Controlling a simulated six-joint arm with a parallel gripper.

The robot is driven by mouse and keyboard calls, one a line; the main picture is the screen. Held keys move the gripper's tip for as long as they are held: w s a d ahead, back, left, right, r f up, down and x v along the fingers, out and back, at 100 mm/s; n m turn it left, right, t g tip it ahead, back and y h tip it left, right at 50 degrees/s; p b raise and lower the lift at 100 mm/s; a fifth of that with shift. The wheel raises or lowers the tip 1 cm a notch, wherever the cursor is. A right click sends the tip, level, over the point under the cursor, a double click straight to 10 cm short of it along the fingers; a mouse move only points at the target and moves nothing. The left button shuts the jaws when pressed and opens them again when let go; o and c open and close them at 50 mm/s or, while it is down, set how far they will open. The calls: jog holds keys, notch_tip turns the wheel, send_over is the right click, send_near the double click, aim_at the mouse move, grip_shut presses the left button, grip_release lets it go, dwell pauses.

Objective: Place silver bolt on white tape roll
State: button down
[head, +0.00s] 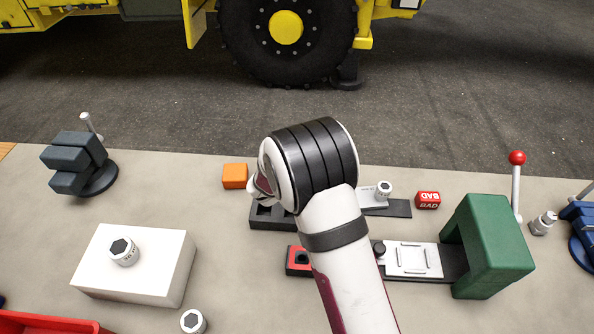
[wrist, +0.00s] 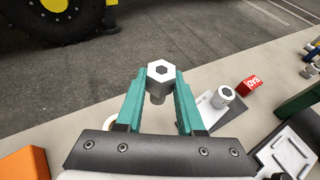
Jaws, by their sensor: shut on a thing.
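A silver bolt (wrist: 160,72) with a hex socket in its head is held between the teal fingertips of my gripper (wrist: 162,82) in the wrist view. The bolt is upright, head up, over the grey table edge and floor as seen from here. In the head view my wrist hides the fingers and this bolt. A small pale curved edge (wrist: 108,122) shows beside the left finger in the wrist view. It may be the white tape roll, but most of it is hidden. No tape roll shows clearly in the head view.
An orange block (head: 235,176), a red BAD block (head: 428,200) and a green block (head: 490,245) stand around my arm. A red-knobbed lever (head: 517,180) rises at right.

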jog(key=a+f, duration=0.1)
jog(key=a, duration=0.1)
jog(key=w+a+f, duration=0.1)
jog(key=a, duration=0.1)
jog(key=a+f, duration=0.2)
jog(key=shift+w+a, duration=0.15)
jog(key=shift+w, duration=0.2)
jog(key=shift+a+f, duration=0.15)
jog(key=shift+f, duration=0.95)
jog(key=shift+a+f, duration=0.15)
jog(key=shift+f, duration=0.9)
jog(key=shift+f, duration=0.1)
jog(key=c, duration=0.5)
grip_release()
